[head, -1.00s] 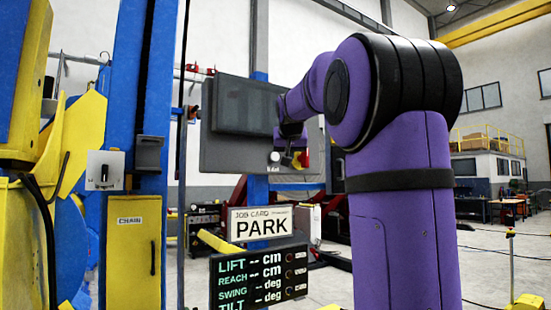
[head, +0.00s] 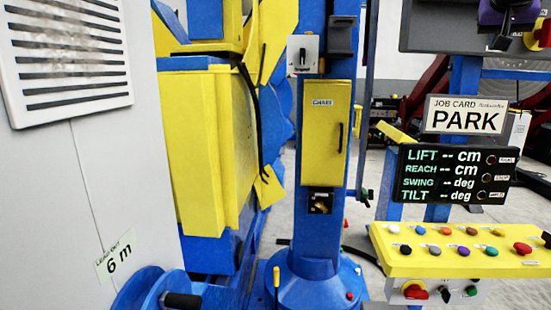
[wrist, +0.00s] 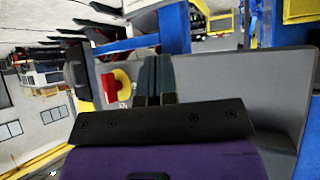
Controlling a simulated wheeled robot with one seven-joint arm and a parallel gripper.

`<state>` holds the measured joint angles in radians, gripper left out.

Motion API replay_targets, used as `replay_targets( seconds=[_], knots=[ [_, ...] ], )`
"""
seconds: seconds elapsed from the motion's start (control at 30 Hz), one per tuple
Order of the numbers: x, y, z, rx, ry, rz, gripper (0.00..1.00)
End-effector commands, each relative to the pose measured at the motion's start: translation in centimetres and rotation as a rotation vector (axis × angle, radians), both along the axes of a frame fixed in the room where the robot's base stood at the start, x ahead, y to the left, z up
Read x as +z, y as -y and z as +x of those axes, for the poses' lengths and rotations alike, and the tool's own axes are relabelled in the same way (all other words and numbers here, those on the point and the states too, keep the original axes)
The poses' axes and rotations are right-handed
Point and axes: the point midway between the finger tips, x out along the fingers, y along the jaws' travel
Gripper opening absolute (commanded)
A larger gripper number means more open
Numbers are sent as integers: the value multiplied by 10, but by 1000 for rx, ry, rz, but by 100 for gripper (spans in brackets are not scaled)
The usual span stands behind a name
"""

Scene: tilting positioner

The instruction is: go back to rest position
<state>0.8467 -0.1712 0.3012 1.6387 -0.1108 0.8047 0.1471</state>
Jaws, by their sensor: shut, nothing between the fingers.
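My gripper (wrist: 155,76) shows in the wrist view with its two dark fingers together and nothing between them. In the head view my gripper (head: 500,42) is at the top right, partly cut off by the frame edge, in front of the dark panel (head: 430,28). A red knob on a yellow plate (head: 541,36) is just right of it, and it also shows in the wrist view (wrist: 118,85), left of the fingers and apart from them. The job card (head: 466,116) reads PARK.
A display (head: 456,174) below the card shows dashes for lift, reach, swing and tilt. A yellow console (head: 430,258) with several coloured buttons stands at the lower right. A blue column (head: 312,230) carries a yellow chain box (head: 327,135). A grey cabinet (head: 60,180) fills the left.

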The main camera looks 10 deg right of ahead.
Motion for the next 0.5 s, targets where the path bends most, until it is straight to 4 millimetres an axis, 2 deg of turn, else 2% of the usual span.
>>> replay_targets(
  seconds=[0.03, 0.2, 0.37, 0.5],
  knots=[
    [-11, -28, -6, 39, -23, 5, 0],
    [-55, -101, -38, 153, -101, 32, 0],
    [-100, -157, -78, 262, -168, 61, 0],
    [-142, -196, -120, 360, -225, 92, 0]
  ],
)
